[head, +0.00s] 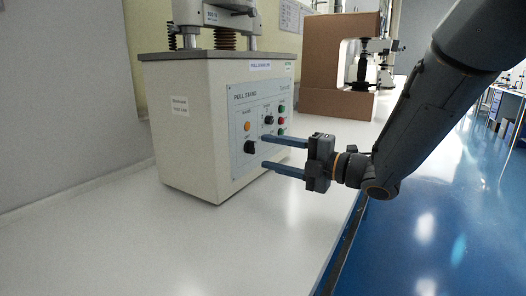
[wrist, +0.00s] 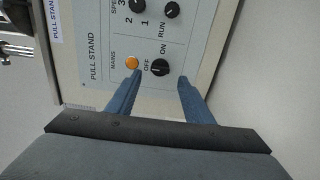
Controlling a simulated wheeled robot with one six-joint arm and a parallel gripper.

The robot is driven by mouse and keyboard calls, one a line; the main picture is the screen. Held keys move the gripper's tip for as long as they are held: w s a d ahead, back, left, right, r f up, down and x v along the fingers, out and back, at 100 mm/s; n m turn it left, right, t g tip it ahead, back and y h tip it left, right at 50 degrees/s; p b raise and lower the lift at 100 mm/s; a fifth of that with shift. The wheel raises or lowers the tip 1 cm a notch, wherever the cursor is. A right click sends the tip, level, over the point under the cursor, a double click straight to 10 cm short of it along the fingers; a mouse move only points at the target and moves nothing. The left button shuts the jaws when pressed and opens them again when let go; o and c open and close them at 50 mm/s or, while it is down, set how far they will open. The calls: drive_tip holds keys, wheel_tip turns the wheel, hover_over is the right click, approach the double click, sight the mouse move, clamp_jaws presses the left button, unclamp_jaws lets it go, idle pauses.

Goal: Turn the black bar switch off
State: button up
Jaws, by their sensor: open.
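The black bar switch (wrist: 160,68) is a round black knob on the grey control panel of the pull stand, with OFF and ON labels beside it in the wrist view. It also shows low on the panel in the head view (head: 251,147). Which label its bar points to is too small to tell for sure. My gripper (head: 264,151) is open, with two blue fingers pointing at the panel. In the wrist view the fingertips (wrist: 158,76) lie on either side of the switch, apart from it. Nothing is between the fingers.
An orange mains lamp (wrist: 132,63) sits beside the switch. Other black knobs (wrist: 172,10) and several coloured buttons (head: 281,120) are on the same panel. The pull stand (head: 190,150) stands on a white bench (head: 240,240).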

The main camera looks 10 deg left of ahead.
drive_tip(key=v, duration=0.4)
